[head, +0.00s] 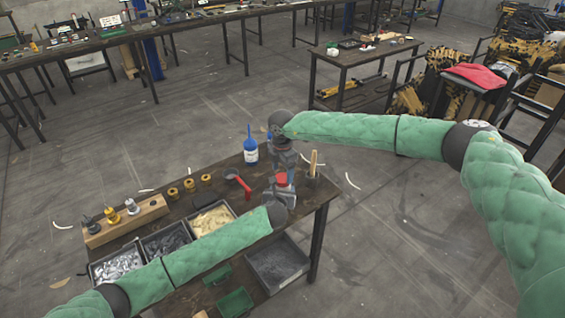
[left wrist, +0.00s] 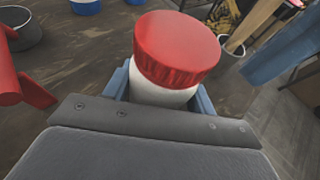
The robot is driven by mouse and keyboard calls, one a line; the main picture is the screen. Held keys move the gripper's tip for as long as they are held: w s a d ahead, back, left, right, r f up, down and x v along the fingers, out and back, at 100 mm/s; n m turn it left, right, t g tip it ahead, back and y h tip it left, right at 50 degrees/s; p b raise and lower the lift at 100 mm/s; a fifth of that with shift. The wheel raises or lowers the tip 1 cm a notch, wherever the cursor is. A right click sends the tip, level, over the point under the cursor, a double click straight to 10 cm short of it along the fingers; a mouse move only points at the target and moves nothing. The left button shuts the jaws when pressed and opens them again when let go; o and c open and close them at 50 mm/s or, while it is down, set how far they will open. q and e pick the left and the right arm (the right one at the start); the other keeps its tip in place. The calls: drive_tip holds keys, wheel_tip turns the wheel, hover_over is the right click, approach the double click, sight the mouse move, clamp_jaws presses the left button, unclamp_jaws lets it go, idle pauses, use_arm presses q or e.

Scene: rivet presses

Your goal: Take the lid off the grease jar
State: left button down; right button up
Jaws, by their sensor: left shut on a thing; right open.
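The grease jar (left wrist: 160,95) is white and stands upright with its red lid (left wrist: 178,47) on top. In the head view, the red lid (head: 282,179) shows near the right end of the workbench. My left gripper (left wrist: 163,100) is shut on the jar's body below the lid, with one blue finger at each side. In the head view, my left gripper (head: 281,187) reaches the jar from the front and partly hides it. My right gripper (head: 286,163) is open and points down just above and behind the lid. It looks empty.
A blue bottle (head: 251,150), a red-handled tool (head: 238,182) and several brass pieces (head: 190,185) stand left of the jar. A cup with a wooden handle (head: 313,164) stands close on its right. Parts bins (head: 165,240) and a grey tray (head: 278,262) lie in front.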

drive_tip(key=shift+f, duration=1.3)
drive_tip(key=c, duration=1)
drive_tip(key=shift+c, duration=0.2)
